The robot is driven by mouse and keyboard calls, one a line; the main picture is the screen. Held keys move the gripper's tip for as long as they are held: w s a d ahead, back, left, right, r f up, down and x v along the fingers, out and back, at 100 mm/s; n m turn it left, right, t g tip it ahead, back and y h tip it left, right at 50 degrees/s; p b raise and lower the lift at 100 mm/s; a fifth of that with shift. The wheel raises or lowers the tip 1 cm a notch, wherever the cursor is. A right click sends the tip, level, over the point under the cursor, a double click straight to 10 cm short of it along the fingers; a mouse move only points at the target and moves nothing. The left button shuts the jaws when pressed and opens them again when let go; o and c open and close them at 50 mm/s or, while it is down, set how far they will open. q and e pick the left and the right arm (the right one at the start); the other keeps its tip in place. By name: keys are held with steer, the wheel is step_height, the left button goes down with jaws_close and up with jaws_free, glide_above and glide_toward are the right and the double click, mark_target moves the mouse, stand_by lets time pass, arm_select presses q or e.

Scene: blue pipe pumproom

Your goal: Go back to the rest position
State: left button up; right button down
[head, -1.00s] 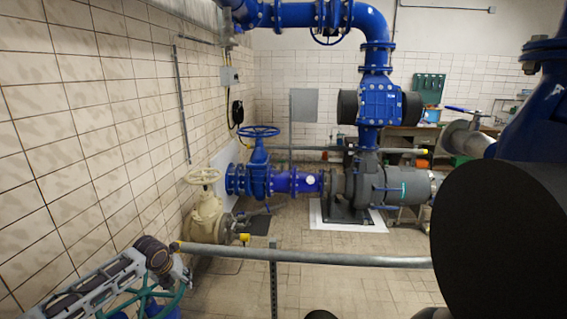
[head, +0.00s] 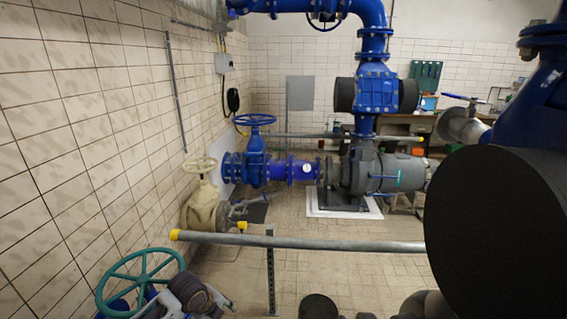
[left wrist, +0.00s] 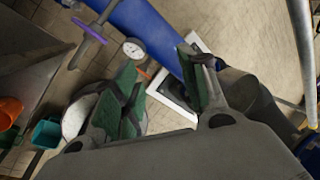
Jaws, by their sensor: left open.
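My left gripper (left wrist: 158,64) shows in the left wrist view with its two green-padded fingers spread apart and nothing between them. Beyond the fingers are a blue pipe (left wrist: 148,32) and a round white gauge (left wrist: 134,48); the distance to them cannot be told. In the head view part of my left arm shows at the bottom left, in front of a teal handwheel (head: 113,274). The left fingers do not show clearly there. My right gripper is in neither view.
A grey rail (head: 320,244) with a yellow end cap crosses in front. Behind it are a beige valve (head: 202,208), a blue valve with handwheel (head: 254,160) and a pump (head: 362,180). A large black cylinder (head: 505,240) blocks the right side. Tiled floor lies open between.

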arm_select(q)
steer(key=s+d+r+n, duration=0.2)
steer(key=s+d+n, duration=0.1)
steer(key=s+n, duration=1.05)
steer(key=s+a+n+y, duration=0.2)
steer(key=s+a+n, duration=0.45)
steer(key=n, duration=0.35)
steer(key=s+f+g, duration=0.2)
steer(key=s+f, duration=0.1)
steer(key=f, duration=3)
steer(key=s+a+f+g+b, duration=0.1)
steer(key=s+a+f, duration=0.2)
steer(key=s+f, duration=1.7)
steer(key=s, duration=0.2)
steer(key=shift+s+a+f+m, duration=0.15)
steer(key=shift+s+a+m, duration=0.05)
steer(key=shift+s+m, duration=0.15)
